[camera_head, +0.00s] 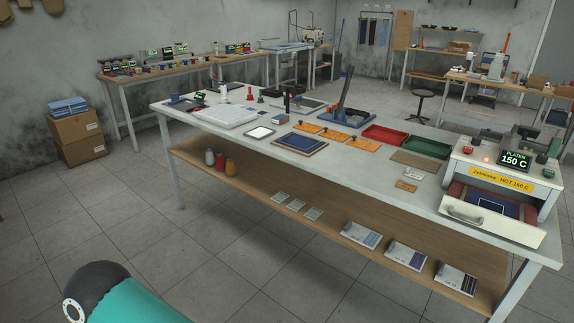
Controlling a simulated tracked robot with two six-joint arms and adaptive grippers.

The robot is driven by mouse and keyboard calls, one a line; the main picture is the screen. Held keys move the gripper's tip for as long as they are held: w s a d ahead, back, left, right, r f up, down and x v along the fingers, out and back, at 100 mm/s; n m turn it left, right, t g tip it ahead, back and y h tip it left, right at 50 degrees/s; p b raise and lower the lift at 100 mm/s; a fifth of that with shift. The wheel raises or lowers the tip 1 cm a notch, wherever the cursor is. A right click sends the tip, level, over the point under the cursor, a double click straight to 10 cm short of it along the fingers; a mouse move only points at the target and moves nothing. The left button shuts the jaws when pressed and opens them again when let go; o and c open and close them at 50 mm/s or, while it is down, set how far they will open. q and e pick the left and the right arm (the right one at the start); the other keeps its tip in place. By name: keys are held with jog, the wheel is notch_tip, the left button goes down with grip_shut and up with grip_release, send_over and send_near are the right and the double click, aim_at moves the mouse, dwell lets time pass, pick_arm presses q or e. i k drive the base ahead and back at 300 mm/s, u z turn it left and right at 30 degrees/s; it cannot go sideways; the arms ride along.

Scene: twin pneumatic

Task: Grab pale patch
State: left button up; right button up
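Several small pale sheets (296,205) lie on the wooden lower shelf. Neither of my grippers is in view. A teal and black part at the bottom left looks like my own arm.
A heat press (503,180) reading 150 C stands at the table's right end, its drawer pulled out. Red (385,135) and green (427,147) trays, a white platen (226,115), a dark blue board (299,145) and orange plates (331,134) crowd the tabletop. The near floor is clear.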

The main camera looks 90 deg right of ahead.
aim_at(414, 175)
jog(key=u, duration=0.5)
jog(key=i, duration=0.35)
jog(key=z, duration=2.25)
jog(key=i, duration=0.15)
jog(key=z, duration=1.95)
jog(key=i, duration=1.05)
jog(key=u, duration=0.5)
